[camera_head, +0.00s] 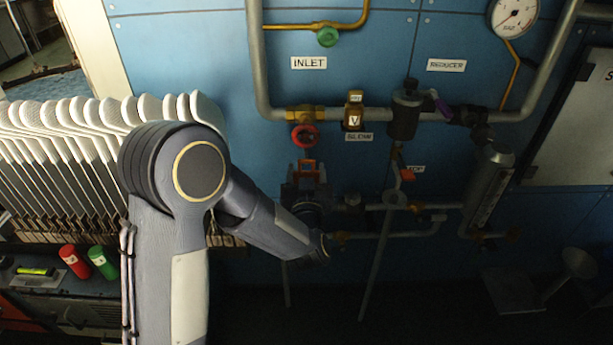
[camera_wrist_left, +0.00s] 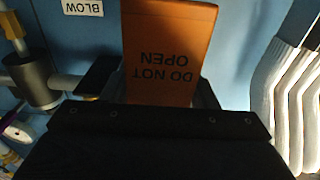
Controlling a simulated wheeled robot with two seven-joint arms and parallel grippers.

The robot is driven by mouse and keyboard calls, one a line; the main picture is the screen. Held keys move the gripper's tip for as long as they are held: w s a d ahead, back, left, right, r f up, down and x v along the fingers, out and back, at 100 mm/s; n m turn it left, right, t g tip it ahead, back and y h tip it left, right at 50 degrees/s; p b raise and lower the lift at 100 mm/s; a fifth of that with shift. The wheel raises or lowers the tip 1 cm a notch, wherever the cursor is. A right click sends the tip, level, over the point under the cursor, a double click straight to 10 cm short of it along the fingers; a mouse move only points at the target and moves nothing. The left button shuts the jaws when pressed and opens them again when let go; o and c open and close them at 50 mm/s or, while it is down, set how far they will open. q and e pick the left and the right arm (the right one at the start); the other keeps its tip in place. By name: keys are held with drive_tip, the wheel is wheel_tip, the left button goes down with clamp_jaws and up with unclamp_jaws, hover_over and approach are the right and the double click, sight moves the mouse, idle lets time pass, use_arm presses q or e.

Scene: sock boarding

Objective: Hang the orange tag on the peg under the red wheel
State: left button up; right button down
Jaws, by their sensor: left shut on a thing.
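My left gripper (camera_head: 308,176) is shut on the orange tag (camera_head: 309,163), just below the red wheel (camera_head: 304,134) in the head view. In the left wrist view the tag (camera_wrist_left: 168,45) fills the upper middle, its words "DO NOT OPEN" upside down, its lower part between the dark fingers. A small gap shows between tag and wheel in the head view. I cannot make out the peg under the wheel, nor whether the tag touches it. My right gripper is not in view.
Pipes run across the blue wall panel (camera_head: 190,50), with a dark reducer body (camera_head: 404,115) right of the wheel and a silver cylinder (camera_head: 490,190) farther right. A row of white sock boards (camera_head: 60,115) stands at left. Red (camera_head: 75,260) and green (camera_head: 102,262) cylinders lie below it.

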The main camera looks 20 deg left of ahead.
use_arm(q)
drive_tip(key=shift+w+a+f+b, duration=0.15)
drive_tip(key=shift+w+a+f, duration=0.05)
drive_tip(key=shift+w, duration=0.55)
drive_tip(key=shift+w+a+f+b, duration=0.2)
drive_tip(key=shift+w+a+f, duration=0.05)
drive_tip(key=shift+w, duration=0.5)
drive_tip(key=shift+w+a+f+b, duration=0.15)
drive_tip(key=shift+w+a+f, duration=0.05)
drive_tip(key=shift+w, duration=0.55)
drive_tip(key=o, duration=1)
drive_tip(key=shift+o, duration=0.2)
